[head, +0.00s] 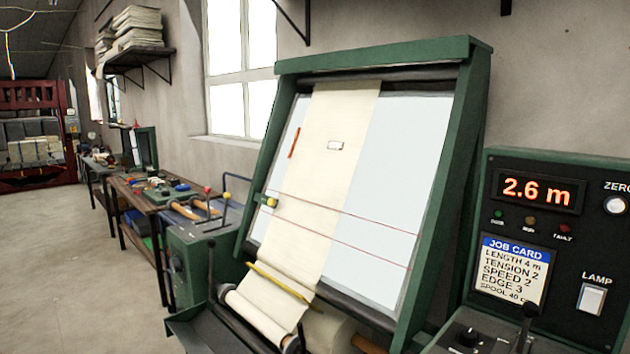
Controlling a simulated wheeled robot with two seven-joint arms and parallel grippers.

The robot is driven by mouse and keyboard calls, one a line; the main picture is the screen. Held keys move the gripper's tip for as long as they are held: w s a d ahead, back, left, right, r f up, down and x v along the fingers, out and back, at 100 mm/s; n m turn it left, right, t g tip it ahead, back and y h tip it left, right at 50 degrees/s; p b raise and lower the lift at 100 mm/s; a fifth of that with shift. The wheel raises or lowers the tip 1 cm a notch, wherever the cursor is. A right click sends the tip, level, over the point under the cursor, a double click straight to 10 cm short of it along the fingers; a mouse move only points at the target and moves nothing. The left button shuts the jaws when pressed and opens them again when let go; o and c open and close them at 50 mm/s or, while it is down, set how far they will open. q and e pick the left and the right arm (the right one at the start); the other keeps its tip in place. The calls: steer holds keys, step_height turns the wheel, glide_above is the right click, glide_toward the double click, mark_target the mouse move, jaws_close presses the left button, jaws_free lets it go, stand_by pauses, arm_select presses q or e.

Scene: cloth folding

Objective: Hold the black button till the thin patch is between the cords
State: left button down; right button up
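A cream cloth strip (325,180) runs down over a pale panel in a tilted green frame. A small dark-outlined pale rectangle (336,146), which looks like the thin patch, is on the cloth above both cords. The upper red cord (345,211) and the lower red cord (350,247) cross the panel and cloth, sloping down to the right. A dark round control (468,336) is on the console's lower deck; I cannot tell if it is the black button. Neither of my grippers is in view.
The green console (490,240) at right shows 2.6 m on its display (538,191), above a job card (513,268). A white lamp switch (591,298) is beside the card. A dark lever (526,318) rises from the deck. A cloth roll (258,315) is below the panel.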

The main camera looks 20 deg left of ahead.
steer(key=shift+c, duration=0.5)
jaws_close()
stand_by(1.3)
